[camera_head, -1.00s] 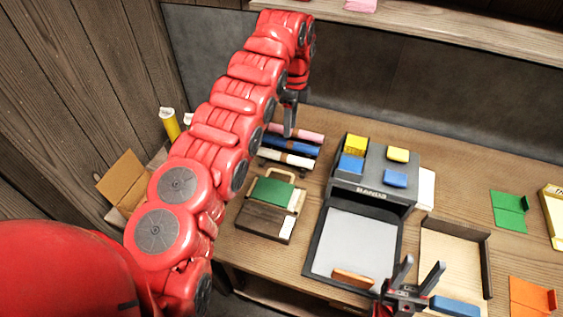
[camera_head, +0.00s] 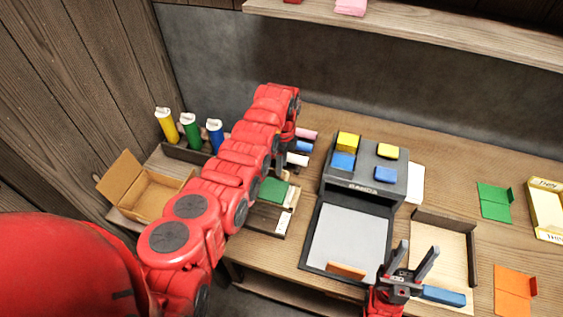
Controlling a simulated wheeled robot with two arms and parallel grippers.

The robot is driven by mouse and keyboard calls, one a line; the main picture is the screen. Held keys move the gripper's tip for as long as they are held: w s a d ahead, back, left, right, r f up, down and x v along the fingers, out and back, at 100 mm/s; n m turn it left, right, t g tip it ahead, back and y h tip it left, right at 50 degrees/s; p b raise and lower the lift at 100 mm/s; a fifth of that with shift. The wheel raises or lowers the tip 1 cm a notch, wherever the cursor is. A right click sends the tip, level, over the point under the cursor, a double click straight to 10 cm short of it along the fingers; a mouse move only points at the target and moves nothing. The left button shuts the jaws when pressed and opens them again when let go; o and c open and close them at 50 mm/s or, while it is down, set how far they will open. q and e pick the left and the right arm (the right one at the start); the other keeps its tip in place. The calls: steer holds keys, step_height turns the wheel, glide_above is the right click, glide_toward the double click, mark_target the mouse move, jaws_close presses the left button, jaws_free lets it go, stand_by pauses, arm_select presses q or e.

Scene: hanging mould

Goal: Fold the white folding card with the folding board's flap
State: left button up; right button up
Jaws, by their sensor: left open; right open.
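A white card-like sheet (camera_head: 416,184) shows beside the grey machine, partly hidden behind it. A tan board (camera_head: 444,258) with dark raised edges and a blue handle bar (camera_head: 443,296) lies right of the machine. Left of it is a black-framed panel (camera_head: 350,240) with a pale grey surface and an orange-brown grip (camera_head: 347,271). I cannot tell for sure which part is the folding flap. My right gripper (camera_head: 414,262) is open and empty, fingers up, over the gap between panel and tan board. My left gripper (camera_head: 285,158) is open near the coloured rolls, largely hidden by its arm.
The grey machine (camera_head: 365,180) carries yellow and blue blocks. Folded green (camera_head: 495,202) and orange (camera_head: 514,290) cards lie at right, near a yellow box (camera_head: 546,208). A cardboard box (camera_head: 150,185) and several coloured bottles stand at left. A shelf (camera_head: 430,30) runs above.

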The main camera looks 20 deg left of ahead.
arm_select(q)
steer(key=shift+f, duration=0.35)
jaws_close()
stand_by(1.2)
